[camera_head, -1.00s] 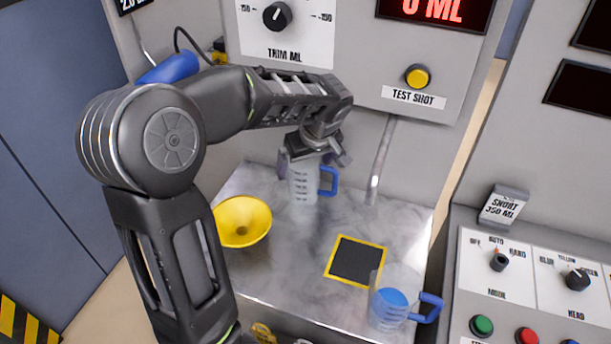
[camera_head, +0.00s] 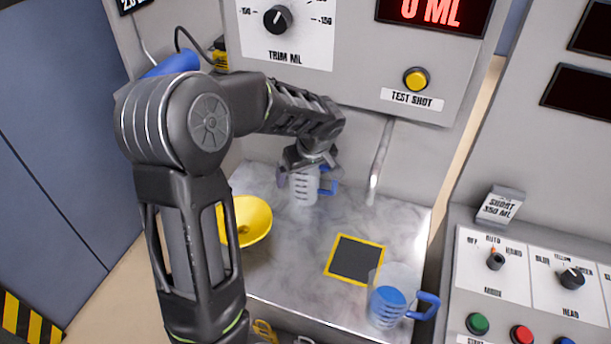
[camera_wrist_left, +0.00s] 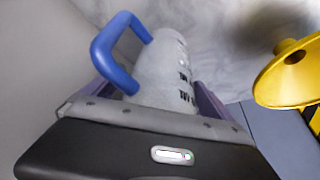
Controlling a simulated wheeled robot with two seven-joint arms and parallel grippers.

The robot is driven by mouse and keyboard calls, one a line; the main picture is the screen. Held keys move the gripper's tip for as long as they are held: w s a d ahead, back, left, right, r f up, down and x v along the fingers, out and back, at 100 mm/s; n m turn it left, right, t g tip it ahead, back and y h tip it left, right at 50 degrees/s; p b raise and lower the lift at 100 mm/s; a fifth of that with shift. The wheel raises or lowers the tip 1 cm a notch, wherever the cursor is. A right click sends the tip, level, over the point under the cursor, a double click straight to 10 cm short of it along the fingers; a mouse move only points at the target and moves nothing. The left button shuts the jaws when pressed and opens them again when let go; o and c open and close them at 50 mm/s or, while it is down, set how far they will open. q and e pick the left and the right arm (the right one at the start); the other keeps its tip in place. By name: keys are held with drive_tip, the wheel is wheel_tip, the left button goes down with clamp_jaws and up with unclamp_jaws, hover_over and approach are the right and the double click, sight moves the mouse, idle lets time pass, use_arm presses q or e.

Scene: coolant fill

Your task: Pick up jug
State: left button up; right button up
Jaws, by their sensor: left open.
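A clear jug (camera_head: 304,188) with dark markings and a blue handle stands upright at the back of the metal worktop. My left gripper (camera_head: 308,165) is right over its upper part, jaws open. In the left wrist view the jug (camera_wrist_left: 165,75) lies between the two fingers (camera_wrist_left: 155,97), its blue handle (camera_wrist_left: 112,55) sticking out to the left. Whether the fingers touch the jug cannot be told. A second jug (camera_head: 388,305) with blue liquid and a blue handle stands at the front right of the worktop. My right gripper is not in view.
A yellow funnel (camera_head: 250,220) is left of the rear jug, partly behind my left arm. A black yellow-edged pad (camera_head: 355,259) lies on the worktop (camera_head: 290,270). A metal tube (camera_head: 380,160) hangs right of the rear jug. A control panel (camera_head: 520,275) is at right.

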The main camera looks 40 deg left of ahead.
use_arm(q)
drive_tip(key=shift+c, duration=0.6)
drive_tip(key=c, duration=1.4)
drive_tip(key=shift+r, duration=0.15)
drive_tip(key=shift+s+r+b, duration=0.1)
drive_tip(key=shift+b, duration=0.25)
drive_tip(key=shift+d+r, duration=0.1)
drive_tip(key=shift+r, duration=0.25)
drive_tip(key=r, duration=0.3)
drive_tip(key=r+b, duration=0.1)
drive_tip(key=r, duration=0.6)
drive_tip(key=shift+s+d+r+b, duration=0.1)
drive_tip(key=shift+s+r+b, duration=0.1)
drive_tip(key=shift+s+b, duration=0.15)
drive_tip(key=shift+s+d+b, duration=0.8)
drive_tip(key=shift+s+d, duration=0.15)
drive_tip(key=shift+s, duration=2.1)
drive_tip(key=shift+s+d+b, duration=0.75)
drive_tip(key=shift+s+d, duration=0.2)
drive_tip(key=shift+s, duration=2.05)
drive_tip(key=shift+s+d+b, duration=0.8)
drive_tip(key=shift+s+d, duration=0.15)
drive_tip(key=shift+s, duration=2.1)
drive_tip(key=shift+s, duration=0.1)
